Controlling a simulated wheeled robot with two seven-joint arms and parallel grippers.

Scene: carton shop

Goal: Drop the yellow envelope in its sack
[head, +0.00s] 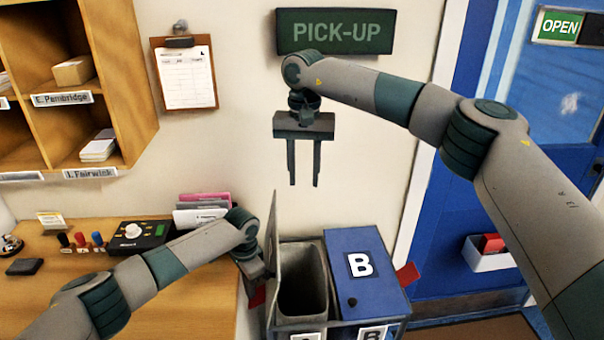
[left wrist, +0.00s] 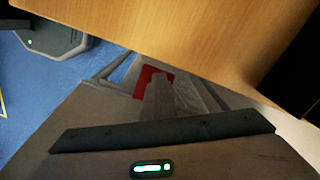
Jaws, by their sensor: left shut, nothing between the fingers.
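I see no yellow envelope in either view. The two-part sack stand (head: 342,326) is at the bottom centre of the head view. Its left compartment (head: 303,285) is open, with a grey lid (head: 274,245) standing upright; its inside is dark. The right compartment has a shut blue lid marked B (head: 372,292). My left gripper (head: 256,282) is shut and empty, low beside the raised lid's left side, partly hidden. A red tab (head: 258,296) is by it, and red also shows in the left wrist view (left wrist: 152,82). My right gripper (head: 304,182) is open and empty above the stand.
The wooden counter (head: 190,300) at left holds a rack with pink and white envelopes (head: 203,205), a black device (head: 138,235) and several stamps (head: 82,242). Pigeonholes (head: 135,60) are above. A blue door (head: 450,240) is at right. A counter edge is close in the left wrist view.

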